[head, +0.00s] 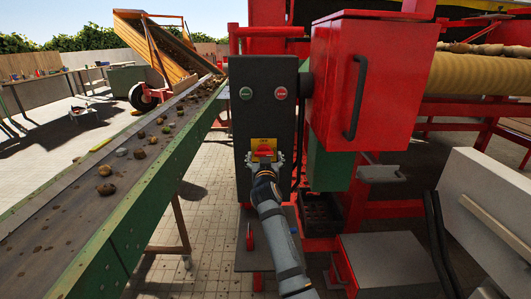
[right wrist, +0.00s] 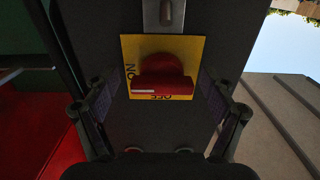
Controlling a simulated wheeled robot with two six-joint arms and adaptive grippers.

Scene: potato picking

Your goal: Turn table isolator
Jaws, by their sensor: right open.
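The table isolator is a red rotary knob (head: 264,152) on a yellow plate, low on a dark control panel (head: 265,115). In the right wrist view the red knob (right wrist: 163,78) sits on the yellow plate (right wrist: 188,48), with "ON" on the plate's left side and "OFF" along its lower edge. A pale line on the knob lies at its lower left, near the OFF edge. My right gripper (head: 265,160) is open in front of the knob. In the wrist view its fingers (right wrist: 162,95) stand apart on either side of the knob, with gaps visible. My left gripper is not in view.
Above the knob are a green button (head: 246,93) and a red button (head: 280,93). A red cabinet (head: 335,85) with a black handle stands right of the panel. A conveyor (head: 95,190) carrying several potatoes and clods runs along the left. Paved floor shows between conveyor and panel.

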